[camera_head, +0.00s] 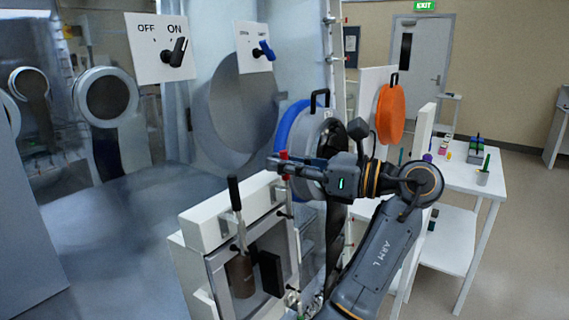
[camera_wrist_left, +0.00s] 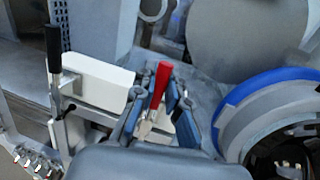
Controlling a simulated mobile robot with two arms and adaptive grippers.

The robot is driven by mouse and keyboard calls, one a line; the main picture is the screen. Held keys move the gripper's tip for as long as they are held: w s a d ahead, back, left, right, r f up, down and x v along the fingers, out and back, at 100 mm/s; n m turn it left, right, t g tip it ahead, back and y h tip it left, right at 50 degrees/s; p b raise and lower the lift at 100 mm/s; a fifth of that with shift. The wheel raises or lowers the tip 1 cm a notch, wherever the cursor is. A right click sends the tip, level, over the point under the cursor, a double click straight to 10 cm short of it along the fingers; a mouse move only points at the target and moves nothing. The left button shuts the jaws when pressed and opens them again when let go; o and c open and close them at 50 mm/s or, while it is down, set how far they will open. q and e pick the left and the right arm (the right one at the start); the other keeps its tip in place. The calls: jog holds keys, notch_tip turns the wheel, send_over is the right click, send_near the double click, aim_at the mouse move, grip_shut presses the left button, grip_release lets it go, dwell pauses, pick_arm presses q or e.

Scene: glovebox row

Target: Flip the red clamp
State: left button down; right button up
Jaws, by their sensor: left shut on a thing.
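The red clamp (camera_head: 284,156) has a red handle standing upright at the top right corner of a white box. In the left wrist view the red clamp (camera_wrist_left: 161,80) rises between the fingers, its metal base lower down. My left gripper (camera_head: 281,166) reaches the clamp from the right in the head view. In the left wrist view my left gripper (camera_wrist_left: 157,105) has its fingers on both sides of the handle, shut on it. The fingers hide part of the clamp's lower end. My right gripper is in neither view.
The white box (camera_head: 198,227) bears a black-handled clamp (camera_head: 234,194) on its front, and a brown bottle (camera_head: 240,275) shows inside. A round port with a blue ring (camera_head: 288,128) lies behind my gripper. An orange disc (camera_head: 391,114) and a white table (camera_head: 462,178) stand to the right.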

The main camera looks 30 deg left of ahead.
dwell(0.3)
pick_arm(q)
jog(key=shift+d+f+y, duration=0.1)
jog(key=shift+d+y, duration=0.25)
jog(key=shift+y, duration=0.55)
jog(key=shift+d+f+n+y, duration=0.1)
jog(key=shift+d+n+y, duration=0.3)
jog(key=shift+y, duration=0.4)
jog(key=shift+s+d+f+n+g+y+b, duration=0.15)
jog(key=shift+d+n+g+y+b, duration=0.25)
jog(key=shift+y, duration=0.4)
jog(key=shift+d+f+n+g+y+b, duration=0.1)
jog(key=shift+d+n+g+y+b, duration=0.1)
jog(key=shift+d+g+y+b, duration=0.35)
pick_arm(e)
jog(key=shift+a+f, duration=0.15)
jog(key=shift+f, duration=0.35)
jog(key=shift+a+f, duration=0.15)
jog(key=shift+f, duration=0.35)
pick_arm(q)
jog(key=shift+a+y, duration=0.15)
jog(key=shift+y, duration=0.2)
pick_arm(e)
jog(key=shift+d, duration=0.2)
pick_arm(q)
jog(key=c, duration=1.4)
grip_release()
jog(key=shift+r, duration=0.1)
jog(key=shift+o, duration=0.2)
